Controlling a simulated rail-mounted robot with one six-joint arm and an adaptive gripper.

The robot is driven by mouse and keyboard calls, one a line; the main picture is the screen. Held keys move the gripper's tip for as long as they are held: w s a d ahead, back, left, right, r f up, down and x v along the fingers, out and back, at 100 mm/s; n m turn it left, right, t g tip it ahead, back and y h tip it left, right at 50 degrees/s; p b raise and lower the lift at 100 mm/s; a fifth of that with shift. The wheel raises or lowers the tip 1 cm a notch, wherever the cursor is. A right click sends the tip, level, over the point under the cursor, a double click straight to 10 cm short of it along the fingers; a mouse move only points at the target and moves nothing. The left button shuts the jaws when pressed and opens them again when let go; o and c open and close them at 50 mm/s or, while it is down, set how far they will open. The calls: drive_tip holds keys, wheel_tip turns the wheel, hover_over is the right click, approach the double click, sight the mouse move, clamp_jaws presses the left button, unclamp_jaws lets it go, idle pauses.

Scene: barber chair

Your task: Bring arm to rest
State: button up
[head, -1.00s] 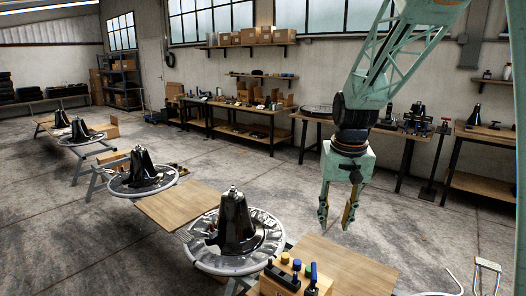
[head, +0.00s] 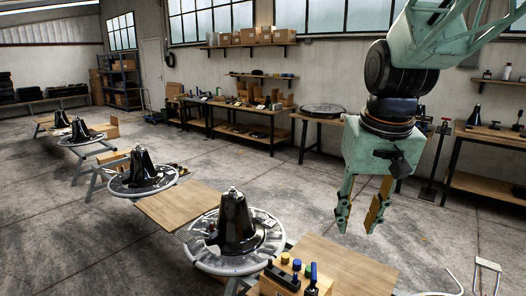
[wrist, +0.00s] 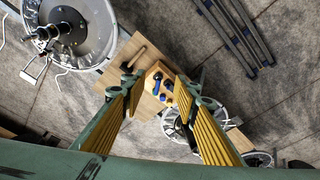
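My gripper (head: 359,216) hangs from my green arm at the right of the head view, above the floor and the near wooden board. Its two fingers point down and stand apart, with nothing between them. In the wrist view my gripper (wrist: 153,88) shows its yellow ribbed finger pads spread wide. The tool block (wrist: 158,84) shows between and below the fingers, well apart from them.
A black cone on a round ringed base (head: 235,230) stands left of my gripper. A wooden board (head: 345,268) holds a tool block (head: 283,278) with several handles. Workbenches (head: 240,112) line the back wall. Open floor lies between.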

drive_tip(key=s+r+t, duration=0.1)
drive_tip(key=s+r, duration=0.2)
drive_tip(key=s, duration=2.2)
drive_tip(key=shift+s+r+n+t, duration=0.15)
drive_tip(key=shift+s+n+t, duration=0.15)
drive_tip(key=shift+s, duration=0.1)
